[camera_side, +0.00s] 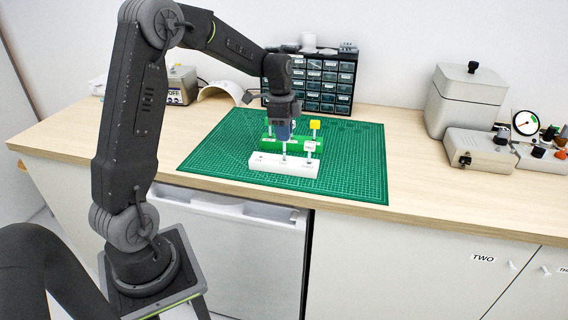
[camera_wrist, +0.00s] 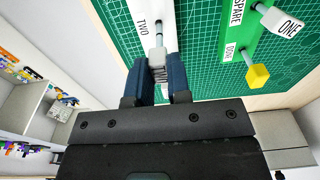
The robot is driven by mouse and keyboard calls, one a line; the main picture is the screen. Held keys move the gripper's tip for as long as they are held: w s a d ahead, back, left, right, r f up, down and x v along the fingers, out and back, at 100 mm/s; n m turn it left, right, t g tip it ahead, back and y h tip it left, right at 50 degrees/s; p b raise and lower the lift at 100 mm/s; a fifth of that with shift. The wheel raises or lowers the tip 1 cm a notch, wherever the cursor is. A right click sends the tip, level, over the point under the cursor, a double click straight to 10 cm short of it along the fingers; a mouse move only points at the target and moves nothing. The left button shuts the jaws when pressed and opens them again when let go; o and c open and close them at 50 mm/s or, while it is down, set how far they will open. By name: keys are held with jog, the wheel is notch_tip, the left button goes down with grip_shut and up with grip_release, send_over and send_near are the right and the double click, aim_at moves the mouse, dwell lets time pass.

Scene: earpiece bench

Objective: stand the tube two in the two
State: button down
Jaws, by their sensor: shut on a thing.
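My gripper (camera_wrist: 160,85) is shut on a thin tube with a grey cap (camera_wrist: 158,57). The tube's stem points down at a white block (camera_wrist: 126,8), close to its TWO label (camera_wrist: 143,25). In the side view, my gripper (camera_side: 284,138) is over the white block (camera_side: 290,168) on the green mat, with the tube upright and its lower end at the block's top. I cannot tell whether the tip is inside a hole. The tube's own label is not readable.
A green block (camera_wrist: 231,30) with a SPARE label lies beside the white block. A yellow-capped tube (camera_wrist: 258,75) and a white-capped tube marked ONE (camera_wrist: 283,22) stand close by. The mat (camera_side: 355,170) is clear to the right. A drawer cabinet (camera_side: 330,84) is behind.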

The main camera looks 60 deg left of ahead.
jog(key=shift+f, duration=1.25)
jog(key=c, duration=1)
grip_release()
jog(key=shift+r, duration=0.1)
notch_tip(320, 180, up, 14)
jog(key=shift+s+a+f, duration=0.2)
jog(key=shift+s+a, duration=0.15)
jog(key=shift+s, duration=0.05)
